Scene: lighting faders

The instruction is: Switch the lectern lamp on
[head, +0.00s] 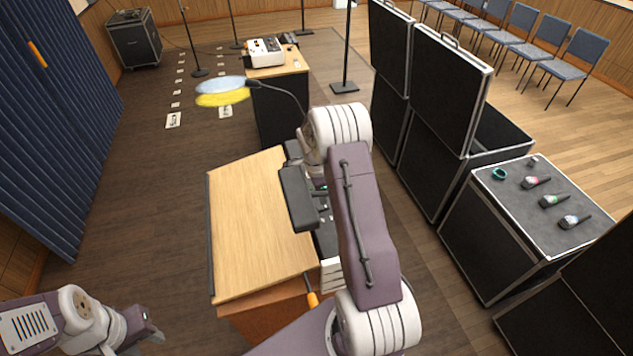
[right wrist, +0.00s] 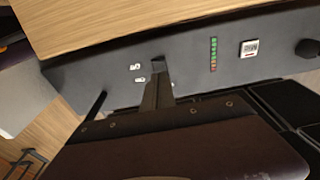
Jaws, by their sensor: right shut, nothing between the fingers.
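The lectern (head: 255,225) has a sloped wooden top and stands in the middle of the head view. A thin dark gooseneck (head: 285,93) rises at its far side; its base is hidden by my right arm. In the right wrist view, a dark panel (right wrist: 200,75) runs along the wooden edge, with small white markings, a coloured light column (right wrist: 213,54) and a dark knob (right wrist: 307,48). My right gripper (right wrist: 158,66) is shut and empty, its tips at the panel beside the white markings; contact is unclear. My left gripper (head: 152,328) is low at left, away from the lectern.
A side desk (head: 275,67) with a white device stands behind the lectern. A blue curtain (head: 50,120) hangs at left. Floor left of the lectern is clear.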

